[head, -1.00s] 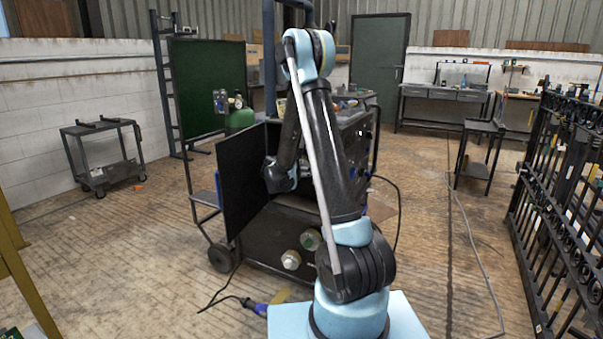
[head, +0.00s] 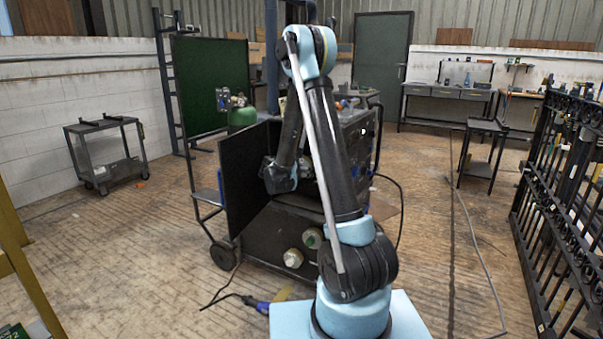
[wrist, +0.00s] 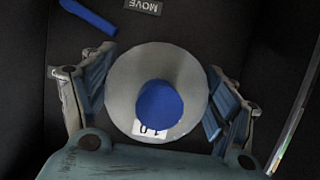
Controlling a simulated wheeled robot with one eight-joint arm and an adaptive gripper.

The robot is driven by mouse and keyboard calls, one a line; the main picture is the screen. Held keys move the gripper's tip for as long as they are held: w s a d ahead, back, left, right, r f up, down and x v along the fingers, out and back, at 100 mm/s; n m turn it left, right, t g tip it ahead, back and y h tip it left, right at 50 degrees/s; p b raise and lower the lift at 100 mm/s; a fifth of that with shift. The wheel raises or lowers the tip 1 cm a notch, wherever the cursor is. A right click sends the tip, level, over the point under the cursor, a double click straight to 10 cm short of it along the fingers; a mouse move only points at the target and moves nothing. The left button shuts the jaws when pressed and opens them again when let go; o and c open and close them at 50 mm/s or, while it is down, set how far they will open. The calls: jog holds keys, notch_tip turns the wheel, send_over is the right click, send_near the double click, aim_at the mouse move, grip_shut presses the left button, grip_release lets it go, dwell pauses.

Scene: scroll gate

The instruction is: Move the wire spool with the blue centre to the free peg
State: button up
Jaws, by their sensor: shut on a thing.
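The wire spool with the blue centre (wrist: 158,104) is a pale grey disc with a white label at its lower edge in the wrist view. My gripper (wrist: 160,70) has a finger on either side of it and is shut on it. A blue bar (wrist: 88,17), perhaps a peg, shows at the upper left against a dark surface. In the head view my arm reaches into the open black cabinet (head: 245,180); my gripper and the held spool are hidden there. Two round spool-like pieces, one pale (head: 293,258) and one greenish (head: 312,238), sit low on the cabinet.
The cabinet's open door panel stands left of my arm. A cable with a blue plug (head: 256,304) lies on the floor. A black gate (head: 560,210) stands at the right.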

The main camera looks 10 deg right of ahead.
jog(key=shift+s+a, duration=0.6)
jog(key=shift+s, duration=0.2)
dwell(0.4)
